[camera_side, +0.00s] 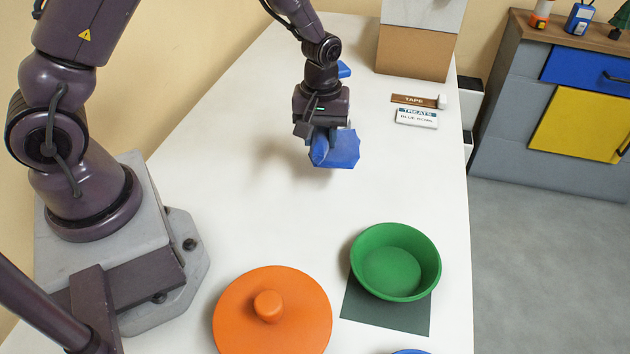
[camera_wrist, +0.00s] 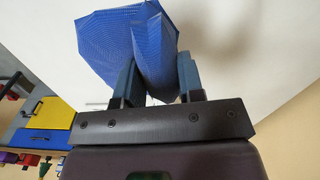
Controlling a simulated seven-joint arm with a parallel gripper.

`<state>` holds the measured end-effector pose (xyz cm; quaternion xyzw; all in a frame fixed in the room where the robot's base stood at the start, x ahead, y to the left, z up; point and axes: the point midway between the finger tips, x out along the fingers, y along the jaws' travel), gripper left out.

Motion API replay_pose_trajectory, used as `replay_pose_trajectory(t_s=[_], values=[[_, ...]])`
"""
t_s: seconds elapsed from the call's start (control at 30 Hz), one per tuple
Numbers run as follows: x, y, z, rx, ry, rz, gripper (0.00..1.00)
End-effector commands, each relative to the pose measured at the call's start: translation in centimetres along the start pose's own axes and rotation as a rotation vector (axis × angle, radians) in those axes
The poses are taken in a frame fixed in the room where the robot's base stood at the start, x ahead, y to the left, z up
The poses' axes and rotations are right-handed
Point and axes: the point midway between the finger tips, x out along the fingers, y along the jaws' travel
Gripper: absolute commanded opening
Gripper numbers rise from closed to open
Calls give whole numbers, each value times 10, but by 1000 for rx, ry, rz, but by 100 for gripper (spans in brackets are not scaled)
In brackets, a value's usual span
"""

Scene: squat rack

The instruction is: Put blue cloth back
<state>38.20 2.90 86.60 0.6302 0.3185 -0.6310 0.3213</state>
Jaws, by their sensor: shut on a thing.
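The blue cloth (camera_side: 336,148) is in my gripper (camera_side: 318,135), held in the air above the white table. In the side view the cloth hangs below the fingers, bunched, with its shadow on the table to the lower left. In the wrist view the blue cloth (camera_wrist: 110,40) spreads out beyond the fingers and a fold of it is pinched between them. My gripper (camera_wrist: 158,82) is shut on this fold. The cloth's far side is hidden.
A green bowl (camera_side: 390,274) stands on a dark green mat (camera_side: 385,315) at the front. An orange lid (camera_side: 240,318) lies left of it. A blue object (camera_side: 410,352) shows at the bottom edge. Labels (camera_side: 416,117) and a box (camera_side: 415,58) are at the back right. The table's middle is clear.

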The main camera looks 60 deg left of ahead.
Motion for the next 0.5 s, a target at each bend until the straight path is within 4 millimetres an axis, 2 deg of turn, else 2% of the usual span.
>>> replay_pose_trajectory(t_s=[0.03,0.1,0.23,0.37,0.5], values=[[-1,-21,-6,-18,-4,-2,13],[0,-45,-10,-14,-5,-3,13],[3,-76,-6,43,-8,-6,13],[10,-81,0,129,-6,-7,13],[32,-80,-1,155,-3,-5,13]])
